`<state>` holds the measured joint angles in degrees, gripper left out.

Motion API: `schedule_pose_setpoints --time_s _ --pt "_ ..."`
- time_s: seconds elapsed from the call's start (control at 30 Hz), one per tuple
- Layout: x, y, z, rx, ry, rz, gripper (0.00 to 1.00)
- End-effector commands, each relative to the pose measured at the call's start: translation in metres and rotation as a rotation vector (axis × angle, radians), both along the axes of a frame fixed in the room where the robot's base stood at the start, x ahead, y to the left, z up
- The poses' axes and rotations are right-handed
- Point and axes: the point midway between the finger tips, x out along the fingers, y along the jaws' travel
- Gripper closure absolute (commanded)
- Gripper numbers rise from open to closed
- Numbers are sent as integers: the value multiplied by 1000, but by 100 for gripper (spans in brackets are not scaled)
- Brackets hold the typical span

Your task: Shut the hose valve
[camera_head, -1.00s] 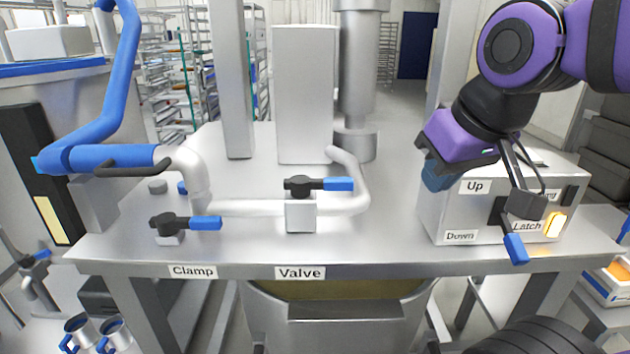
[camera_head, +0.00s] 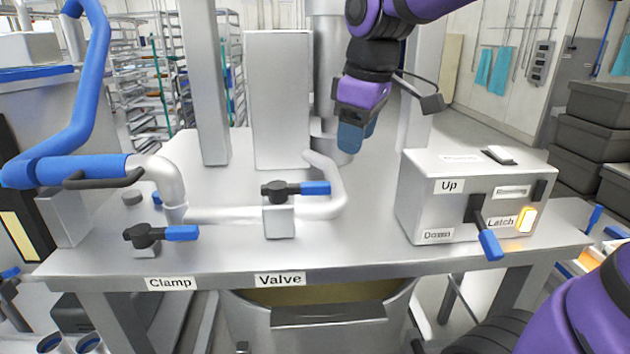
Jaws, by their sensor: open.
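The hose valve is a black knob with a blue-tipped lever (camera_head: 298,189) on a grey block behind the "Valve" label (camera_head: 280,280). Its lever points right, in line with the white pipe (camera_head: 232,213). My gripper (camera_head: 352,138) hangs above the bench, to the right of and above the valve, apart from it. Its blue fingers point down; it holds nothing that I can see. The blue hose (camera_head: 85,168) joins the pipe at the left.
A clamp lever (camera_head: 165,234) sits left of the valve above the "Clamp" label. A control box (camera_head: 425,205) with a blue-tipped lever and lit button stands at the right. A grey post (camera_head: 212,85) and tall box (camera_head: 280,100) rise behind. The bench between valve and control box is clear.

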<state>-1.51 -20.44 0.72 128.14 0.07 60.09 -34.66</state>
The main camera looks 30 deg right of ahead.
Motion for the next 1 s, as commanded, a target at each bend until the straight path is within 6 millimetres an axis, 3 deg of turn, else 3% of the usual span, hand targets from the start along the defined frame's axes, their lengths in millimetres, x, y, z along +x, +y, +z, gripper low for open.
schedule_pose_setpoints --time_s 0.2,0.4,0.67,1.0 --pt "64 9 -10 -47 116 291 49" --pt "102 15 -22 -62 184 487 49" --pt "115 17 -33 -65 209 561 49" --pt "114 17 -86 -64 210 558 49"
